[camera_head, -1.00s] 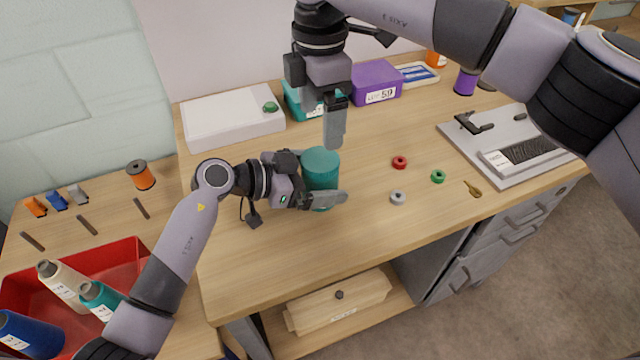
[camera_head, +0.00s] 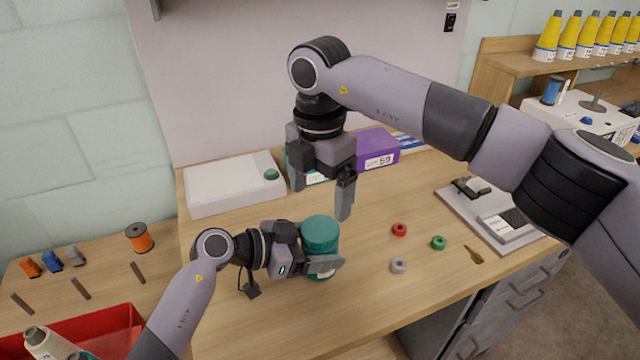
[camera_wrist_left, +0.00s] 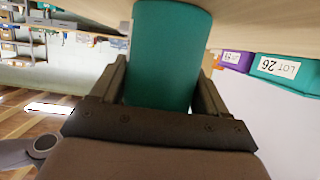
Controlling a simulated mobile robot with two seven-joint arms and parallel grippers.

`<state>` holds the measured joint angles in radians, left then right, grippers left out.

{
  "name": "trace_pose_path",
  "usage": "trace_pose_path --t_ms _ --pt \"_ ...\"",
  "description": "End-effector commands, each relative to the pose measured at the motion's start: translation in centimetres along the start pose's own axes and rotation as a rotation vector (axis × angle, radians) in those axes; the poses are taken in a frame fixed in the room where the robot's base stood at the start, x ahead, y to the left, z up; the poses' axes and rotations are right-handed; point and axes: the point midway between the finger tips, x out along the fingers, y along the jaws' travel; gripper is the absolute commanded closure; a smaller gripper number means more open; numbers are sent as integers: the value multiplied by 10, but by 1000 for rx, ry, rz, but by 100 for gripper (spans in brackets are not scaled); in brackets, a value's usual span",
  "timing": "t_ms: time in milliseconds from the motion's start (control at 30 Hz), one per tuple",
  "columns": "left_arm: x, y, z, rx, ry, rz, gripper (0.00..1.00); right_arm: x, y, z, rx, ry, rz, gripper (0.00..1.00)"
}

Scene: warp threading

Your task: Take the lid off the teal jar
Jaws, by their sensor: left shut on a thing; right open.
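The teal jar (camera_head: 322,250) stands upright on the wooden table. Its round teal lid (camera_head: 320,226) is on top; I cannot make out a seam between lid and body. My left gripper (camera_head: 322,265) comes in from the left, shut around the jar's body below the top. In the left wrist view, the jar (camera_wrist_left: 170,55) sits between the two fingers. My right gripper (camera_head: 320,203) points down with its fingers apart, empty, above and slightly behind the lid.
A white box with a green knob (camera_head: 235,190) and a purple bin (camera_head: 376,150) stand behind. The table in front of the rings is clear.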

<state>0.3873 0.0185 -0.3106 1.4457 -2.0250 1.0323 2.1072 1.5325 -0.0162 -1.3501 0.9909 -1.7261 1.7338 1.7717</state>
Motion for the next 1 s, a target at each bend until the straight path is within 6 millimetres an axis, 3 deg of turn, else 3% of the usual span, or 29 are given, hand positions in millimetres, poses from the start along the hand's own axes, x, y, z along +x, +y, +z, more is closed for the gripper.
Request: trace_pose_path --t_ms 400,800,833,1000 --pt "0 0 0 0 -1 0 100 61 -1 0 4 1 -2 8" --pt "0 0 0 0 -1 0 100 70 0 0 4 1 0 8" --pt "0 0 0 0 -1 0 100 70 0 0 4 1 0 12" --pt "0 0 1 -1 -1 0 100 70 0 0 4 0 -1 66"
